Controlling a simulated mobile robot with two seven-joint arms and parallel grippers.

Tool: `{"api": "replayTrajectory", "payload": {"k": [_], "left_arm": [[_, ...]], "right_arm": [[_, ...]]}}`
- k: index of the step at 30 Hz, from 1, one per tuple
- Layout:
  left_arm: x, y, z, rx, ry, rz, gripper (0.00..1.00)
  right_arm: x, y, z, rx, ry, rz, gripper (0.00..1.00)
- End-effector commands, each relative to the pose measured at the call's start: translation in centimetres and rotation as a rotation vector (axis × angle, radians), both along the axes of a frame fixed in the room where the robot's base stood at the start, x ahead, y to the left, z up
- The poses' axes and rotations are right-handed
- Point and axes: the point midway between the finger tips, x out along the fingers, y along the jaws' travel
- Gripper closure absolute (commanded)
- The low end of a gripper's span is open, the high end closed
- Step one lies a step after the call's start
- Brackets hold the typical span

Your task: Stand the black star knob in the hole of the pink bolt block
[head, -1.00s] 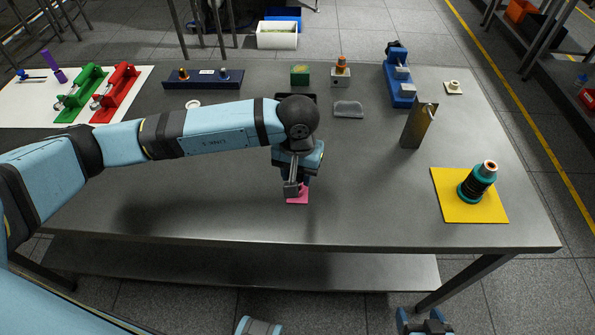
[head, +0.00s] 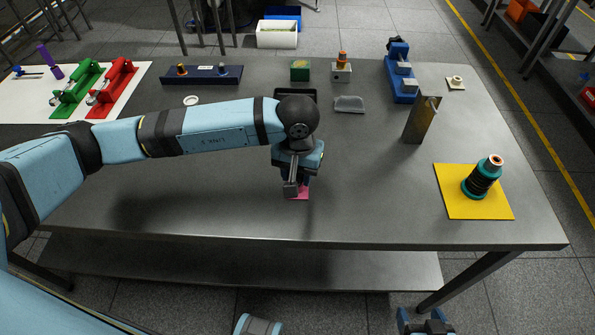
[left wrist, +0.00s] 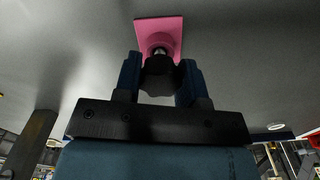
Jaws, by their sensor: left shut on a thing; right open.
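The pink bolt block (head: 303,193) lies on the grey table near its front edge, partly hidden behind my left gripper. It also shows in the left wrist view (left wrist: 160,30). My left gripper (head: 291,190) points down at the block and is shut on the black star knob (left wrist: 160,72). In the left wrist view the knob sits between the two fingers, with its metal stud toward the middle of the pink block. I cannot tell how deep the stud is in the hole. My right gripper (head: 427,325) is at the bottom edge, away from the table.
A yellow mat (head: 455,205) with a teal and black coil (head: 482,178) is at the right. The table around the pink block is clear.

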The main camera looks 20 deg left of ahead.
Motion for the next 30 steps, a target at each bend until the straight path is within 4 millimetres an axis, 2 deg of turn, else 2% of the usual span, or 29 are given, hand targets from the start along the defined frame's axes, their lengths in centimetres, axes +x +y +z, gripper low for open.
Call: {"api": "replayTrajectory", "payload": {"k": [1,14,15,18,19,30], "left_arm": [[0.0,0.0,-0.5,0.000,0.000,0.000,0.90],[0.0,0.0,-1.5,0.000,0.000,0.000,0.90],[0.0,0.0,-1.5,0.000,0.000,0.000,0.60],[0.0,0.0,-1.4,0.000,0.000,0.000,0.37],[0.0,0.0,-1.4,0.000,0.000,0.000,0.33],[0.0,0.0,-1.5,0.000,0.000,0.000,0.33]], "right_arm": [[-0.3,0.0,-1.7,-0.006,0.020,0.001,0.27],[-0.3,0.0,-2.8,-0.005,0.019,0.001,0.27],[-0.3,0.0,-2.8,-0.005,0.019,0.001,0.27],[-0.3,0.0,-2.7,-0.005,0.018,0.001,0.27],[-0.3,0.0,-2.7,-0.005,0.018,0.002,0.27],[-0.1,0.2,-2.2,0.005,0.024,-0.003,0.27]]}}
